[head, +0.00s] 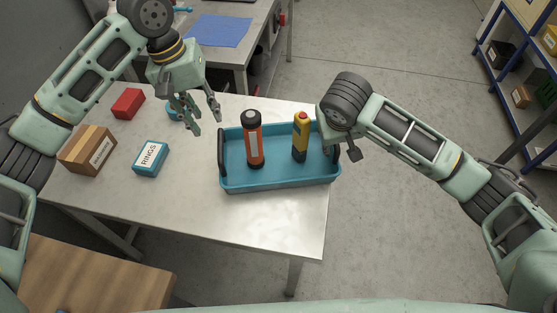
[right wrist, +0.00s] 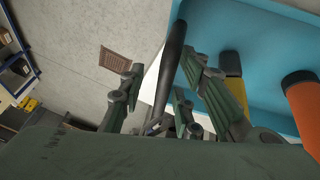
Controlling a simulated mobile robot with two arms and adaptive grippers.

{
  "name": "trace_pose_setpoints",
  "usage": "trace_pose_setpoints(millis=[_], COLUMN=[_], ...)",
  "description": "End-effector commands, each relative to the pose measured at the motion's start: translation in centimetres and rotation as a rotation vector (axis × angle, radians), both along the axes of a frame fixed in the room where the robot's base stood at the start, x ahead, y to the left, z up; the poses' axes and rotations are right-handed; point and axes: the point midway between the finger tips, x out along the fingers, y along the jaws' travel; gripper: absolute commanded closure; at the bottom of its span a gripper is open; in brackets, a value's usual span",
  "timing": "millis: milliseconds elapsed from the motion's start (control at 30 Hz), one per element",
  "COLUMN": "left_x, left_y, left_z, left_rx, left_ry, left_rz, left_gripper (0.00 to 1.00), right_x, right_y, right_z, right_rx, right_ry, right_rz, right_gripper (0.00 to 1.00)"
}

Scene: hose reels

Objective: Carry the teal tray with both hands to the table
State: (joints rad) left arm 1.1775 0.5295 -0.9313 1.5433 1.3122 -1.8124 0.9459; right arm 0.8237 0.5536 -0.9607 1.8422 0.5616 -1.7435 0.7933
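The teal tray (head: 280,184) sits on a light metal table (head: 200,205) at its right end, with a dark handle at each end. An orange bottle with a dark cap (head: 253,140) and a yellow-and-dark bottle with a red top (head: 300,138) stand in it. My left gripper (head: 205,120) is open and empty, above and left of the tray's left handle (head: 221,152). My right gripper is at the tray's right end, mostly hidden by its wrist in the head view. In the right wrist view its open fingers (right wrist: 163,76) are either side of the dark handle (right wrist: 173,65), with gaps visible.
A blue box marked RINGS (head: 150,157), a cardboard box (head: 88,149) and a red box (head: 128,103) are on the left of the table. Another table with a blue mat (head: 220,30) stands behind. A wooden surface (head: 85,275) is front left. Blue shelving (head: 490,50) is far right.

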Motion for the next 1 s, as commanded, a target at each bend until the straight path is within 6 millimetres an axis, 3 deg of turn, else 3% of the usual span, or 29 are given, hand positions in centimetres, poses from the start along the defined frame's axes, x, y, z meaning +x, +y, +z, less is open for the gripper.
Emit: trace_pose_setpoints(millis=[267,633,1000], left_x=[0.0,0.0,0.0], left_y=[0.2,0.2,0.2], left_z=[1.0,0.9,0.9], left_rx=[0.001,0.001,0.001], left_ry=[0.001,0.001,0.001], left_rz=[0.0,-0.001,-0.001], left_gripper=[0.71,0.71,0.71], right_x=[-0.5,-3.6,-4.7], right_y=[0.4,1.5,1.8], right_z=[1.4,8.9,10.8], right_rx=[0.003,-0.001,-0.001], right_ry=[-0.002,-0.008,-0.001], right_rz=[0.002,0.003,0.0], right_gripper=[0.69,0.69,0.69])
